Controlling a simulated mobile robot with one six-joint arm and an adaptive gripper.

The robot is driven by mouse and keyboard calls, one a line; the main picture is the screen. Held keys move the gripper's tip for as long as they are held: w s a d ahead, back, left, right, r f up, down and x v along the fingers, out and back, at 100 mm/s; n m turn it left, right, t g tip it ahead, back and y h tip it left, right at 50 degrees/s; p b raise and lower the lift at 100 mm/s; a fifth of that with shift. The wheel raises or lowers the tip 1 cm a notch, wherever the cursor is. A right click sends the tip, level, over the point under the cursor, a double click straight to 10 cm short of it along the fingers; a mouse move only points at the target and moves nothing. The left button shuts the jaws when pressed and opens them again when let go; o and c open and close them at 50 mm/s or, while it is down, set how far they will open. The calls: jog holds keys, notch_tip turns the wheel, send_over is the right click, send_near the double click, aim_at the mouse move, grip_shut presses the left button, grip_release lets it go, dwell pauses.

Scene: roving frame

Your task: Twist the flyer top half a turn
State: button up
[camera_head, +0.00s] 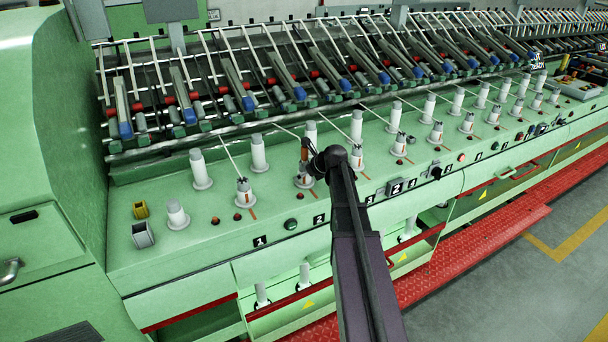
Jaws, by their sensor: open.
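Flyer tops stand in a staggered double row of white posts on the green machine bed (215,262). The flyer top at station 2 (303,182) shows a white lower collar with an orange mark beside it. My gripper (304,168) is open and sits right over this top, pointing down. The gripper and wrist hide most of its upper part, so I cannot tell whether the fingers touch it. The flyer top at station 1 (244,193) stands free to the left, with a pale strand running up from it.
Numbered plates and buttons, such as the green button (291,224), line the front panel. Taller white posts (258,152) stand close behind and beside my gripper. Slanted drafting arms (235,85) fill the back. A red tread step (440,280) runs along the front.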

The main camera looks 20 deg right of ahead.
jog(key=shift+w+d+n+g+y, duration=0.15)
jog(key=shift+n+g+y, duration=0.15)
jog(key=shift+n+y, duration=0.55)
jog(key=shift+n, duration=0.55)
jog(key=c, duration=1.1)
jog(key=shift+s+a, duration=0.2)
jog(key=shift+m+h, duration=0.55)
jog(key=shift+m, duration=0.55)
jog(key=shift+m+t+h, duration=0.4)
jog(key=shift+m, duration=0.1)
